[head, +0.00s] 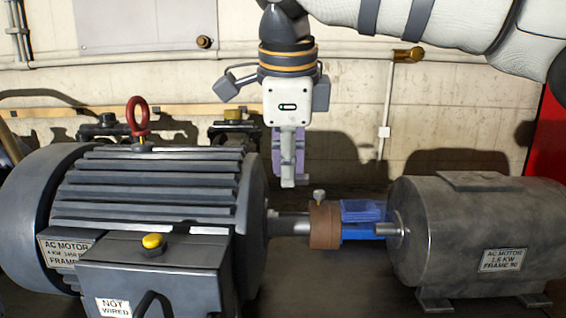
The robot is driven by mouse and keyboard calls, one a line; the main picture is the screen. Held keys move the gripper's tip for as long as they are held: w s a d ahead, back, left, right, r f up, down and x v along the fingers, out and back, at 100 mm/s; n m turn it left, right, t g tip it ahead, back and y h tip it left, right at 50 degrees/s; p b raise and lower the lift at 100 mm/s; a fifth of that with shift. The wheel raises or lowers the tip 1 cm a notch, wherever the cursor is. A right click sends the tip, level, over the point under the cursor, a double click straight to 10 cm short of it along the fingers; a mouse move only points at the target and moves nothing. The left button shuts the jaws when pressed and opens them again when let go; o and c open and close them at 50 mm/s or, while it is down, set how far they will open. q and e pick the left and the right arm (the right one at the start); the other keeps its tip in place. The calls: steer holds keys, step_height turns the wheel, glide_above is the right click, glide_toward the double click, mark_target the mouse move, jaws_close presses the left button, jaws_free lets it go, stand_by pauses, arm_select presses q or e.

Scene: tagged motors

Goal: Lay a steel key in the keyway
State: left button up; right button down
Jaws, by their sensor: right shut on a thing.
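My right gripper (289,180) points straight down above the shaft (292,226) of the large left motor (150,195). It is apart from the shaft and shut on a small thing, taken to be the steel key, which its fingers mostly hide. A brown collar (325,226) with a small knob on top sits at the shaft's right end. The smaller grey motor (470,230) at the right has a short shaft (390,229) pointing left. I cannot make out a keyway on either shaft. My left gripper is not in view.
A blue block (358,232) with a translucent blue top (362,210) stands between collar and right motor. A red lifting eye (138,116) rises from the left motor. A terminal box (150,270) tagged "NOT WIRED" is in front. Pipes run along the wall behind.

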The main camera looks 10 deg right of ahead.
steer(key=shift+w+f, duration=0.15)
steer(key=shift+f, duration=2.35)
steer(key=c, duration=1.6)
jaws_free()
